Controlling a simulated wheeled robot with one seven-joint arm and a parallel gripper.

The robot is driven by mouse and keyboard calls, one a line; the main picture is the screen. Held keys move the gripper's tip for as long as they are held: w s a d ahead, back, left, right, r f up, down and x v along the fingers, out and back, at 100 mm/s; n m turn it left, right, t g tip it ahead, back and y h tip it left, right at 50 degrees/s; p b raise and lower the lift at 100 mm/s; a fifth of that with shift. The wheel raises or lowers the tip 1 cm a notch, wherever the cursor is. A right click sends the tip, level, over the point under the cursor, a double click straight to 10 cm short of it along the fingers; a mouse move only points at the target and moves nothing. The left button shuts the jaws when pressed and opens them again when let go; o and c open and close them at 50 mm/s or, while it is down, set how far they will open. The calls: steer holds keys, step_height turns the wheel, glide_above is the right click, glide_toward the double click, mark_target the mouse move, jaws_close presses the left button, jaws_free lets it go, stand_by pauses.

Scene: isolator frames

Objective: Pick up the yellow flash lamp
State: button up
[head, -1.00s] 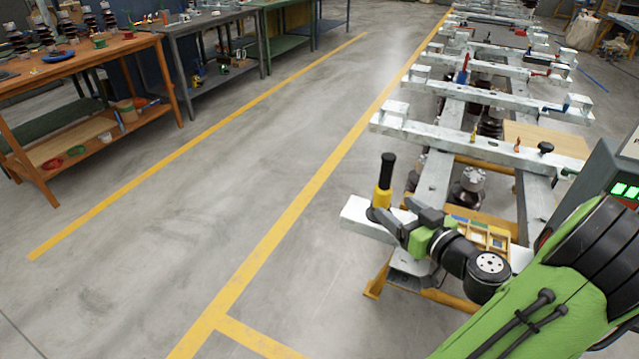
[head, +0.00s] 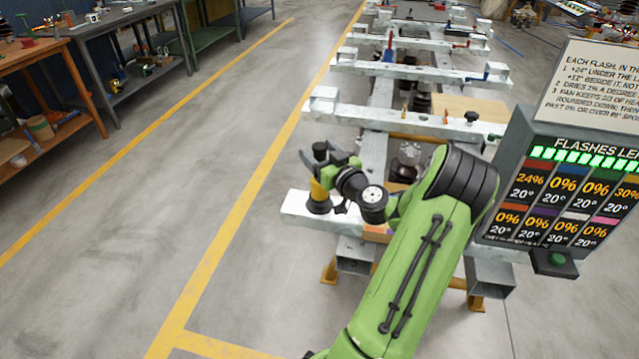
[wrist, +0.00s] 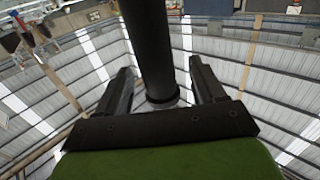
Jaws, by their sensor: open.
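The yellow flash lamp (head: 318,190) stands upright on the near left end of a pale steel beam (head: 293,206). It has a yellow body, a black base and a black upper part. My gripper (head: 324,158) is at the lamp's upper part, its jaws apart on either side of it. In the wrist view the lamp's dark shaft (wrist: 150,45) rises between the two open fingers of my gripper (wrist: 160,75), with gaps visible at both sides. My wrist hides part of the lamp's right side in the head view.
A display cabinet (head: 560,175) with percentages and green lights stands at the right. More steel beams (head: 400,118) on a frame run behind the lamp. Workbenches (head: 130,30) line the left. The floor (head: 190,180) between is clear.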

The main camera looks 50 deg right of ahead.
steer(key=shift+x, duration=1.1)
jaws_close()
steer(key=shift+r, duration=0.15)
